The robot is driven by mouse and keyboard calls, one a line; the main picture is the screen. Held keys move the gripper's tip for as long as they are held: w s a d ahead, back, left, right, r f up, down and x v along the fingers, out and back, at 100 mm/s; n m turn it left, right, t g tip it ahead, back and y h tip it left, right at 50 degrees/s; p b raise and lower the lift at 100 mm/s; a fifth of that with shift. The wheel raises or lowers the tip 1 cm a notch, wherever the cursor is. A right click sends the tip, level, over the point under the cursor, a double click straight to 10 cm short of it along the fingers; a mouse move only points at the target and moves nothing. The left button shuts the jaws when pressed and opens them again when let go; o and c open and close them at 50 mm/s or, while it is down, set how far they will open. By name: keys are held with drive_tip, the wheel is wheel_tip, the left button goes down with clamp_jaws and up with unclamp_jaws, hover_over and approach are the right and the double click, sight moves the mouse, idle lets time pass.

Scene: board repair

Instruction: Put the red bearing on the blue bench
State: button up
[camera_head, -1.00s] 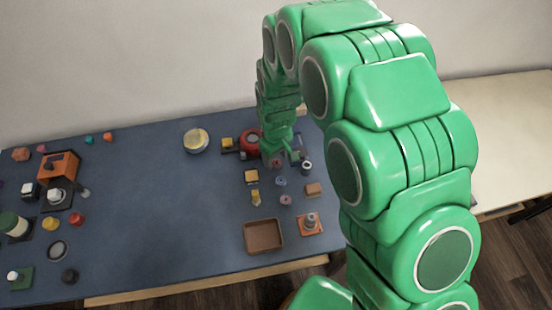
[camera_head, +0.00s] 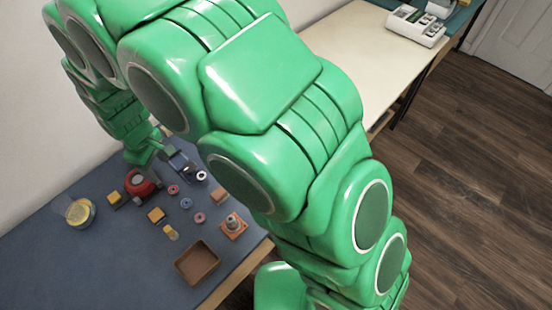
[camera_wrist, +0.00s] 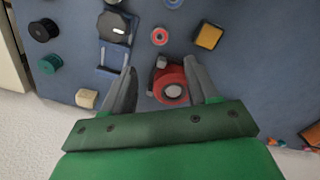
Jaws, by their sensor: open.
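The blue bench (camera_head: 110,250) is a dark blue work surface with small parts on it. Two small red rings with pale centres lie on it in the head view, one nearer my gripper (camera_head: 173,189) and one closer to the front (camera_head: 199,217); either could be the red bearing. One red ring (camera_wrist: 159,36) shows in the wrist view, beyond my fingertips. My gripper (camera_wrist: 160,70) is open and empty. A larger round red device (camera_wrist: 171,90) with a grey hub lies below and between the fingers; it also shows in the head view (camera_head: 140,182).
A blue ring (camera_head: 186,203), yellow blocks and a brown tray (camera_head: 197,263) stand nearby. A black-topped device (camera_wrist: 114,27) and a yellow-topped block (camera_wrist: 208,36) flank the ring. A cream table (camera_head: 350,50) stands behind my arm. Wooden floor is open at right.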

drive_tip(key=d+r+m, duration=0.2)
drive_tip(key=d+r, duration=0.3)
drive_tip(key=d, duration=0.4)
drive_tip(key=d+r+m, duration=0.3)
drive_tip(key=d+r, duration=0.1)
drive_tip(key=d, duration=0.5)
drive_tip(key=d+r+m, duration=0.2)
drive_tip(key=d+r, duration=0.3)
drive_tip(key=d, duration=0.5)
drive_tip(key=s+d+r+m+g, duration=0.1)
drive_tip(key=s+d+m, duration=0.3)
drive_tip(key=s+d, duration=0.4)
drive_tip(key=s+d+r+m, duration=0.4)
drive_tip(key=s+d, duration=0.5)
drive_tip(key=s, duration=0.1)
drive_tip(key=shift+s+g, duration=0.2)
drive_tip(key=shift+g, duration=0.2)
